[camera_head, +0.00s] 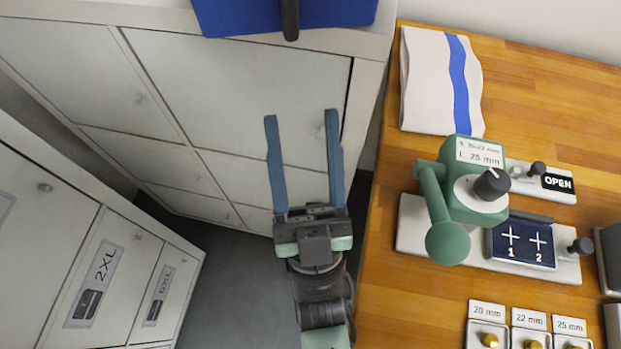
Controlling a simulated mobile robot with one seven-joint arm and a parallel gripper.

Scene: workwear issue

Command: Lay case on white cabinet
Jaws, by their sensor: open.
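A flat blue object with a dark handle-like bar, which looks like the case (240,18), lies on top of the white cabinet (130,14) at the upper edge of the head view. It is cut off by the frame, so its full shape is hidden. My gripper (301,115) is open, with two long blue fingers apart and nothing between them. It is below the blue object in the picture, in front of the cabinet doors and clear of the case.
A wooden bench (550,90) on the right holds a folded white cloth with a blue stripe (425,80), a green press (470,200) and small labelled trays (488,335). Drawers marked 2XL (95,280) stand at lower left. Grey floor (225,270) shows between.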

